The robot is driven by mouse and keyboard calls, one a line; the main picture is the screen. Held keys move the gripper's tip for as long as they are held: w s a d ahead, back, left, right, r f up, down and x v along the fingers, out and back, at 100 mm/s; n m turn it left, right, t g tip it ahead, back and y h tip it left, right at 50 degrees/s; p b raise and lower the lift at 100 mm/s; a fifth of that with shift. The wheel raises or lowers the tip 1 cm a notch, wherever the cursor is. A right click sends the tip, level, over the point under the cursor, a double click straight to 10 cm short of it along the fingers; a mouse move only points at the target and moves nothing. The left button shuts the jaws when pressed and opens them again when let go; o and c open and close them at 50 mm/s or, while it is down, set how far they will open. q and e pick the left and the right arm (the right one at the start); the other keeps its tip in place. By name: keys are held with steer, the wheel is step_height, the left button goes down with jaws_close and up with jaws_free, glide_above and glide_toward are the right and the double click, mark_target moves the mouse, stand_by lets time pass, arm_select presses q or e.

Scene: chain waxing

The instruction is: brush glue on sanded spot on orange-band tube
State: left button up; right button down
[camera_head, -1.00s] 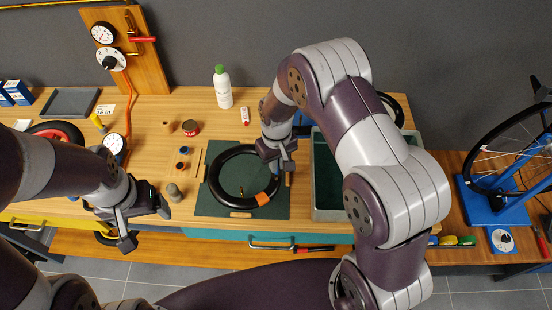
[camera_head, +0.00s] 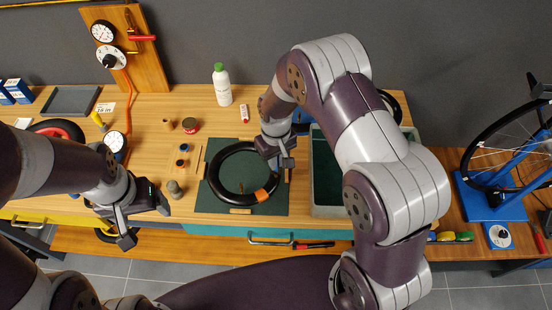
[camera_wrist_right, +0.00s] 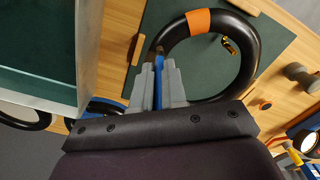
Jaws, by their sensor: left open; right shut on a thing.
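The black tube (camera_head: 212,178) with an orange band (camera_head: 262,194) lies as a ring on the dark green mat (camera_head: 280,208). The band also shows in the right wrist view (camera_wrist_right: 198,20). My right gripper (camera_head: 283,163) is at the ring's right side, shut on a blue-handled brush (camera_wrist_right: 158,88). In the right wrist view the brush's dark tip is at the tube's edge, a little away from the band; I cannot tell whether it touches. The sanded spot cannot be made out. My left gripper (camera_head: 145,222) is open and empty, left of the mat near the table's front edge.
A grey bin (camera_head: 330,211) stands right of the mat, beneath my right arm. Small pots (camera_head: 182,155), a grey knobbed piece (camera_head: 174,189), a red tin (camera_head: 190,125) and a green-capped bottle (camera_head: 222,86) stand on the bench. A wheel on a blue stand (camera_head: 490,200) is at far right.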

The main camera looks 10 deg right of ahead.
steer(key=r+p, duration=0.1)
steer(key=r, duration=0.1)
steer(key=r+p, duration=0.2)
steer(key=r, duration=0.1)
steer(key=shift+w+r, duration=0.2)
steer(key=shift+r, duration=0.1)
steer(key=shift+w+d+r+p, duration=0.1)
steer(key=shift+r+p, duration=0.55)
steer(key=shift+p, duration=0.1)
